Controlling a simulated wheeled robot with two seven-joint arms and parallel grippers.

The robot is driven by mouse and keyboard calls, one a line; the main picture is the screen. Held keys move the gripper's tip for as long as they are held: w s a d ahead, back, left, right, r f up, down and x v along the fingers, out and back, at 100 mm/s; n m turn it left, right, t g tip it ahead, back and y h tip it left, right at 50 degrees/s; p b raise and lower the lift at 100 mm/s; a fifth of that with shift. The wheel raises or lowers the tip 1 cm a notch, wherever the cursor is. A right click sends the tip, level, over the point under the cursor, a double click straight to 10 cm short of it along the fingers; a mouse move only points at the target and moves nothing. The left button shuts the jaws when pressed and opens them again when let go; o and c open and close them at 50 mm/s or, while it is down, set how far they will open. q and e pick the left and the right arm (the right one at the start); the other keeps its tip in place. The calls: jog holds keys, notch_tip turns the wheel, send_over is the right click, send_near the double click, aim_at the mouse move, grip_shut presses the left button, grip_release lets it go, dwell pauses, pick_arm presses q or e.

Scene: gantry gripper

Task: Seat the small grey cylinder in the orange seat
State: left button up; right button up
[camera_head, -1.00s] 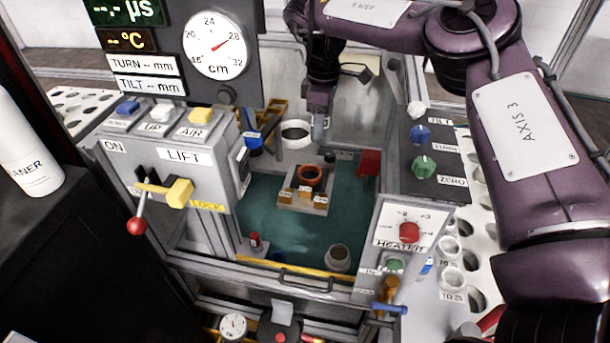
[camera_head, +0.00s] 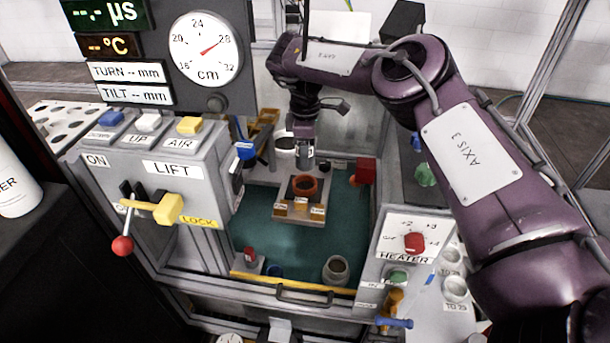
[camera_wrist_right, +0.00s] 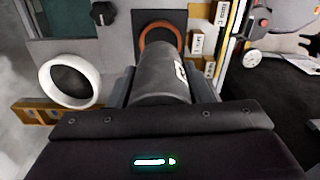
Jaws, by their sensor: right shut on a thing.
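The orange seat (camera_head: 304,193) is a round ring on a grey plate (camera_head: 281,197) inside the machine; it also shows in the right wrist view (camera_wrist_right: 148,34), partly hidden by the cylinder. The small grey cylinder (camera_wrist_right: 160,78) is clasped between the fingers of my right gripper (camera_wrist_right: 161,92), pointing toward the seat. In the head view my right gripper (camera_head: 304,148) is above and slightly behind the seat, with the cylinder's lower end (camera_head: 305,164) apart from the ring. The exact gap is hard to tell. My left gripper is out of view.
A white ring (camera_wrist_right: 47,78) stands beside the seat. Small labelled orange blocks (camera_head: 300,208) line the plate's front. A red block (camera_head: 366,170) is at the right, a grey cup (camera_head: 336,270) at the front. The lift panel (camera_head: 150,195) and heater panel (camera_head: 412,245) flank the opening.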

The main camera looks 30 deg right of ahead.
notch_tip(320, 180, down, 4)
jog(key=shift+w+r, duration=0.1)
jog(key=shift+r, duration=0.05)
notch_tip(320, 180, down, 4)
jog(key=shift+f+p, duration=0.2)
jog(key=shift+p, duration=0.2)
jog(key=shift+f, duration=0.15)
jog(key=o, duration=1.3)
